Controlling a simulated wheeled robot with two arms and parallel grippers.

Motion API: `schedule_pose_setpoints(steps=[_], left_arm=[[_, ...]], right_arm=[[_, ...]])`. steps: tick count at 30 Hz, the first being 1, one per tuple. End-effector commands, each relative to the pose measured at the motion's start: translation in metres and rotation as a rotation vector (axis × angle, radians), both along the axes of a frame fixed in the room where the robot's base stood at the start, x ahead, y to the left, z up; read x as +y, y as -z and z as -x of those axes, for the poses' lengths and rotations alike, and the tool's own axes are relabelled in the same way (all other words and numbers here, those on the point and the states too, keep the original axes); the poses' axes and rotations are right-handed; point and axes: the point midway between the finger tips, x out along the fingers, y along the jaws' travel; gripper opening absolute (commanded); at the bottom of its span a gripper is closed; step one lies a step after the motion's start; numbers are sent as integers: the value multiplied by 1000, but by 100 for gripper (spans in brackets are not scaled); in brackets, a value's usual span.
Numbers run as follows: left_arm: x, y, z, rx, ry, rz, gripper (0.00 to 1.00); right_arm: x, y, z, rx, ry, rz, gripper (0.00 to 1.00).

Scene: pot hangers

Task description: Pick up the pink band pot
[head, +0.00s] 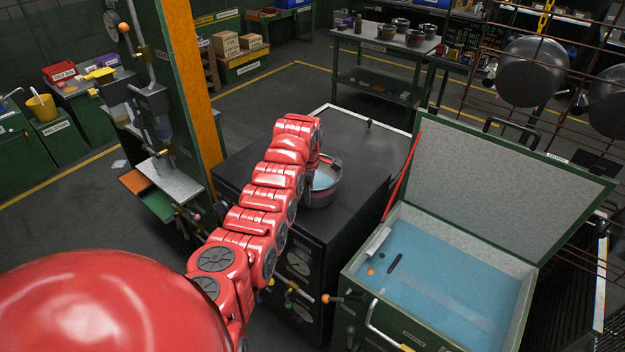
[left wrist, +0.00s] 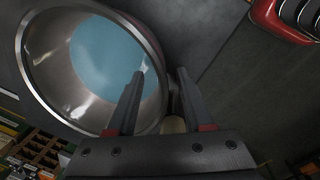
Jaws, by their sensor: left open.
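The pink band pot (head: 321,197) stands on top of the dark cabinet, partly hidden behind my left arm. It is an open metal pot with a pinkish outer side and a blue inside bottom. My left gripper (head: 327,162) is at the pot's rim, mostly hidden by my arm. In the left wrist view the pot (left wrist: 45,62) fills the upper left. The left gripper (left wrist: 161,75) is open there, with one finger over the pot's inside and the other outside the rim. Whether either finger touches the wall cannot be told. My right gripper is not in view.
The dark cabinet top (head: 375,150) is clear around the pot. An open green case (head: 440,270) with a blue bottom and raised lid (head: 500,190) stands to the right. A green and orange post (head: 190,90) rises to the left. Pans (head: 533,72) hang on a rack at upper right.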

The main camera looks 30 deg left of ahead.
Motion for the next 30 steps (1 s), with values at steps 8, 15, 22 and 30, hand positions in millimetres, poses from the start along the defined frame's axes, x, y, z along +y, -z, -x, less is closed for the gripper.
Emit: schedule_pose_setpoints(steps=[8, 15, 22, 30], left_arm=[[1, 7, 0, 0, -1, 0, 52], [1, 7, 0, 0, -1, 0, 12], [1, 7, 0, 0, -1, 0, 0], [1, 6, 0, -1, -1, 0, 0]], right_arm=[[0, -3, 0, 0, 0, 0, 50], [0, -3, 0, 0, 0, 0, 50], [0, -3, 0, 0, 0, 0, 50], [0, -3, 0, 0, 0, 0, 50]])
